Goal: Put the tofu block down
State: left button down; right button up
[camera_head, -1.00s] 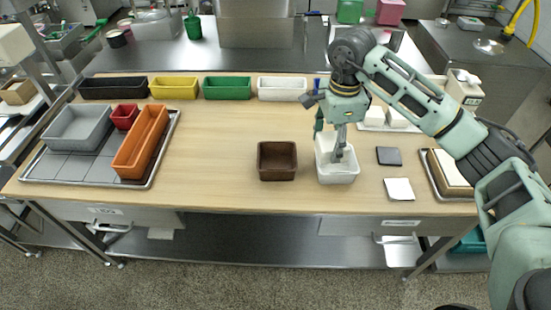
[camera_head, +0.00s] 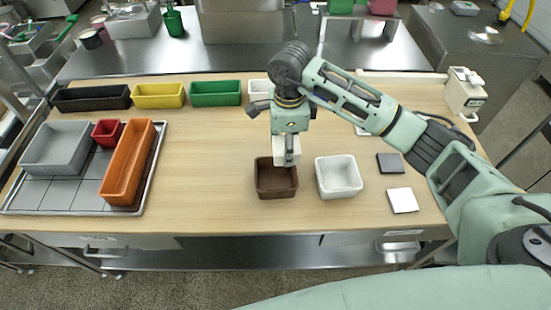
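The tofu block (camera_head: 279,157) is a small white block held at the back part of the brown bin (camera_head: 276,192). My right gripper (camera_head: 290,160) comes down from above and is shut on the block. The block's lower end is at or just above the bin's back rim; I cannot tell whether it touches anything. The fingers hide part of the block. My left gripper is not in view.
An empty white bin (camera_head: 339,190) stands right of the brown one. A dark square (camera_head: 390,163) and a white square (camera_head: 402,200) lie farther right. Black, yellow (camera_head: 159,95) and green (camera_head: 215,93) bins line the back. A tray (camera_head: 150,180) with bins is left.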

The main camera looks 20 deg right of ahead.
aim_at(275, 148)
jog(key=a, duration=0.1)
jog(key=a+f, duration=0.1)
jog(key=shift+s+a+f+p, duration=0.15)
jog(key=shift+a+f+p, duration=0.1)
jog(key=shift+a+p, duration=0.1)
jog(key=shift+a+f, duration=0.15)
jog(key=shift+f, duration=0.25)
notch_tip(275, 148, down, 4)
jog(key=shift+r+p, duration=0.1)
jog(key=shift+p, duration=0.6)
jog(key=shift+f+b, duration=0.6)
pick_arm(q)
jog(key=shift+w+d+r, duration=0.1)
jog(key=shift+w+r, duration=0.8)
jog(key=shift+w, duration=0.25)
pick_arm(e)
jog(key=o, duration=0.8)
jog(key=shift+o, duration=0.2)
